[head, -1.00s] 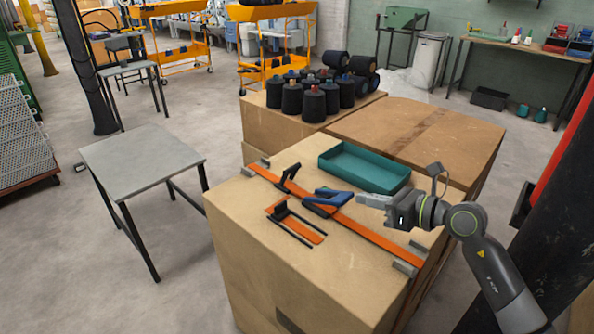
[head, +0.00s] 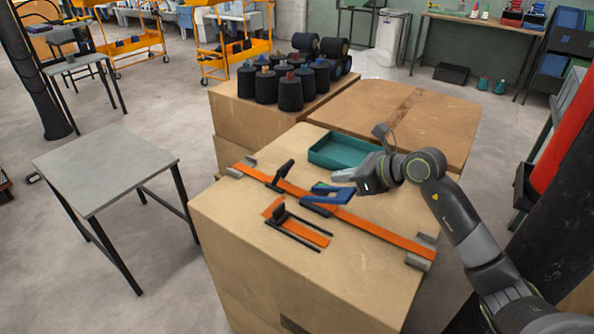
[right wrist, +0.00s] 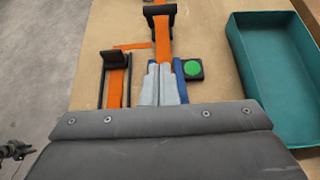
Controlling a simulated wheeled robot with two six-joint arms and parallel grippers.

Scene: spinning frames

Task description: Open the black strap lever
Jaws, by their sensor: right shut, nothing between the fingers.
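An orange strap (head: 385,236) runs across the cardboard box top. A black lever (head: 281,172) stands tilted up on its far left part; it also shows in the right wrist view (right wrist: 160,11). A second black bracket-like piece (head: 279,211) sits on a short orange strip with two dark rails, at left in the right wrist view (right wrist: 116,58). A blue lever (head: 328,196) lies mid-strap. My right gripper (head: 333,177) is shut and empty, just above the blue lever. Its pale fingers (right wrist: 162,84) hide most of that lever in the wrist view. My left gripper is not visible.
A teal tray (head: 345,151) lies behind my right gripper on the box. A green round spot (right wrist: 192,69) on a dark block is beside the blue lever. Dark thread cones (head: 289,91) stand on the box behind. A grey table (head: 105,165) stands apart at left.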

